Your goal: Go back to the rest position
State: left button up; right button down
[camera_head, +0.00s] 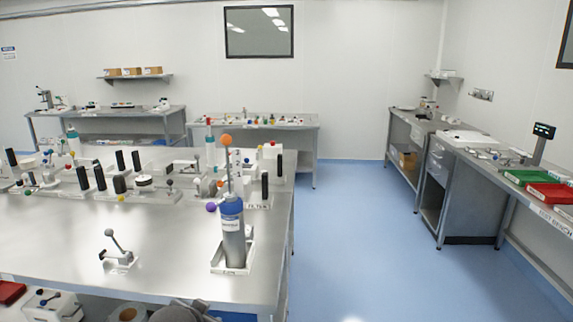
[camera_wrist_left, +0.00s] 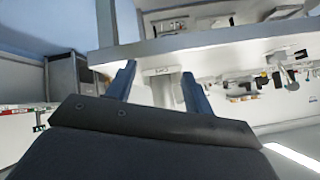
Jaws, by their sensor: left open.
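My left gripper (camera_wrist_left: 157,80) shows in the left wrist view with its two dark blue fingers spread apart. Beyond the fingertips is the pale edge of a metal bench (camera_wrist_left: 205,38), seen at a tilt. In the head view a dark grey rounded part, likely mine, shows at the bottom edge; no gripper fingers can be made out there. My right gripper is not seen in either view.
The steel bench (camera_head: 170,250) at left bears a blue-and-grey bottle (camera_head: 232,235) in a tray, a small lever clamp (camera_head: 118,250) and many fixtures along its back. Blue floor (camera_head: 350,230) is clear at centre right. A counter with a green tray (camera_head: 527,177) and red tray (camera_head: 552,193) stands at right.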

pick_arm(q)
jog(key=s+d+f+n+g+h+b, duration=0.1)
jog(key=s+d+f+g+b, duration=0.1)
jog(key=s+f, duration=1.3)
jog(key=s+d+f+n+g+b, duration=0.1)
jog(key=s+f+g, duration=0.4)
jog(key=s+f, duration=1)
jog(key=d+b, duration=0.1)
jog(key=d, duration=0.1)
jog(key=shift+d+n+h, duration=0.3)
jog(key=shift+d+h, duration=0.05)
jog(key=shift+h, duration=0.05)
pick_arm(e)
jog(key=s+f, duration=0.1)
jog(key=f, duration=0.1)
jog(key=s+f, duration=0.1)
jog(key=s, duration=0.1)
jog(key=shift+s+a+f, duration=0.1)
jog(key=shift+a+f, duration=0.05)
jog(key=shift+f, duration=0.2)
